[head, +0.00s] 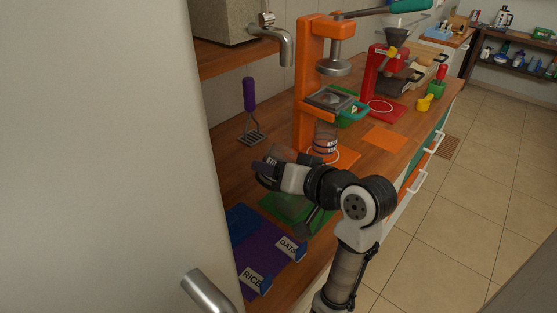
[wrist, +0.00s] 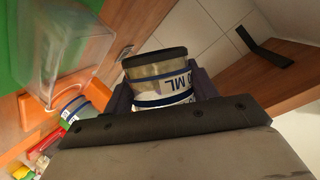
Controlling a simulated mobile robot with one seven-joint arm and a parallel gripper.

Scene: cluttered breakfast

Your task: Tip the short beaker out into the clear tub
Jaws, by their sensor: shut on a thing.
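My gripper (head: 268,170) is shut on the short beaker, in front of the orange press. In the wrist view the beaker (wrist: 160,84) is clear, with blue bands, "ML" lettering and a dark rim, and sits between the fingers (wrist: 162,95). Something beige shows inside it. The arm mostly hides it in the head view, and I cannot tell its exact tilt. The clear tub (wrist: 72,45) is at upper left in the wrist view, apart from the beaker. In the head view the tub (head: 290,203) is on the green mat, partly behind my arm.
Another banded beaker (head: 325,140) stands under the orange press (head: 305,95). A purple masher (head: 250,105) stands behind. RICE (head: 252,281) and OATS (head: 287,248) labels stand on the mats at front left. A red machine (head: 375,85) is farther right. An orange mat (head: 386,138) lies bare.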

